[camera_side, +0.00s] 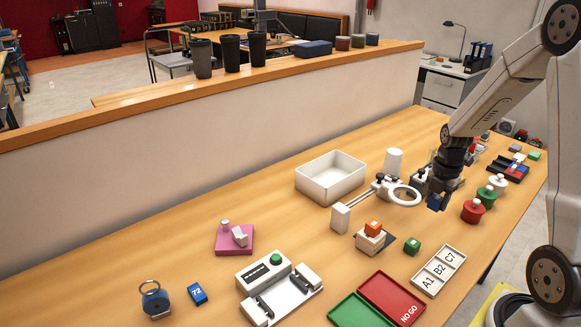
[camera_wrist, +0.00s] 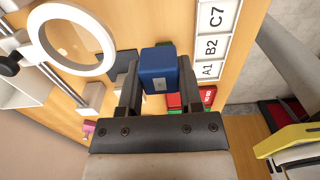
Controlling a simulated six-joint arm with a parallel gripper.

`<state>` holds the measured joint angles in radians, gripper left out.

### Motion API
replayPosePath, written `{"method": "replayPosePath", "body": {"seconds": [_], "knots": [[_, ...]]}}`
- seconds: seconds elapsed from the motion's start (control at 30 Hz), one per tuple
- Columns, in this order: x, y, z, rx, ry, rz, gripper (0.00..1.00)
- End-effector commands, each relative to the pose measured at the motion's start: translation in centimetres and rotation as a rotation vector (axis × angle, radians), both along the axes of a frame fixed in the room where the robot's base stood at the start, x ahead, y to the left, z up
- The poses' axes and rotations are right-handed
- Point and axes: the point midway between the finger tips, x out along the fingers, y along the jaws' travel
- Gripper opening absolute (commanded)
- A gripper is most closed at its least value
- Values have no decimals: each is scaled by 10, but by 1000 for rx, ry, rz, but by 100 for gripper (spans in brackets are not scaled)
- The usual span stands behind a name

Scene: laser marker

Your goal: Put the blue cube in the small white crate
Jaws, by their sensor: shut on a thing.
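The blue cube (camera_wrist: 158,68) is between the two fingers of my gripper (camera_wrist: 159,85) in the wrist view. My gripper (camera_side: 441,193) is shut on it. In the side view the blue cube (camera_side: 434,202) shows at the fingertips, partly covered by them, above the right part of the table. The white crate (camera_side: 347,189) is an open box near the low wall, left of my gripper, and its floor looks empty. Part of a white box-like edge shows at the left of the wrist view (camera_wrist: 22,92). The cube is well apart from the crate.
A ring-shaped stand (camera_side: 404,195) and a white cylinder (camera_side: 393,162) stand between my gripper and the crate. Red (camera_side: 473,211) and green (camera_side: 486,194) knobbed weights are to the right. An orange-topped block (camera_side: 371,237) and a small green cube (camera_side: 412,245) lie in front.

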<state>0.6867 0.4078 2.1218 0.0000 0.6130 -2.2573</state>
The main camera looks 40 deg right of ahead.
Motion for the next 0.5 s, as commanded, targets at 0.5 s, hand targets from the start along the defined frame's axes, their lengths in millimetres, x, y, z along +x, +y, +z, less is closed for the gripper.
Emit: {"method": "replayPosePath", "body": {"seconds": [0.5], "knots": [[3,-1,49,-1,-2,1,0]]}}
